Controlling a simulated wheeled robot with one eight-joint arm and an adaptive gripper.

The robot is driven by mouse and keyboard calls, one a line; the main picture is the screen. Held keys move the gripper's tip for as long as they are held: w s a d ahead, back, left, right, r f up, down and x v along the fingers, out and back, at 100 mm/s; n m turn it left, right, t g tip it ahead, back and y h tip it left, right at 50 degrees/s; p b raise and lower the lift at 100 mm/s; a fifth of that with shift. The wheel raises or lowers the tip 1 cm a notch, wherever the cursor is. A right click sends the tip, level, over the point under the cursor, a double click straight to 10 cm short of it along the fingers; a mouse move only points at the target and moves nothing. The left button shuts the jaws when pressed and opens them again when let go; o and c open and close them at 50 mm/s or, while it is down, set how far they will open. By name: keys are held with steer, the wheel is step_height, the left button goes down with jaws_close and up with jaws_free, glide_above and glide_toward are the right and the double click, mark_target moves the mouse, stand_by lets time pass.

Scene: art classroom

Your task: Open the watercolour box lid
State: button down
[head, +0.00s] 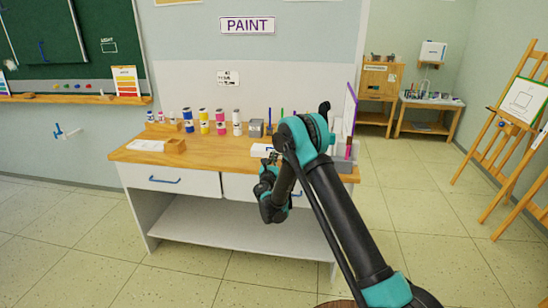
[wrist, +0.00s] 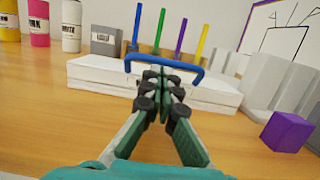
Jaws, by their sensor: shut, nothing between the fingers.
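The watercolour box (wrist: 95,75) is a flat white box on the wooden table, with a seam along its front; its lid looks closed. A blue bar handle (wrist: 165,55) shows at the front of the box in the wrist view. My gripper (wrist: 165,78) is shut and empty, its fingertips in front of the box and overlapping the handle's middle; I cannot tell whether they touch it. In the head view, the box (head: 260,149) is partly hidden by my arm, and my gripper's fingertips are hard to make out.
A grey block (wrist: 106,41) and several upright coloured sticks stand behind the box. A purple cube (wrist: 286,131) and pale upright pieces are at right. Bare tabletop (wrist: 50,110) lies left of my gripper.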

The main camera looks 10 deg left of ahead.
steer(key=shift+r, duration=0.1)
steer(key=shift+w+r+g, duration=0.1)
steer(key=shift+r+g, duration=0.2)
steer(key=shift+g, duration=0.1)
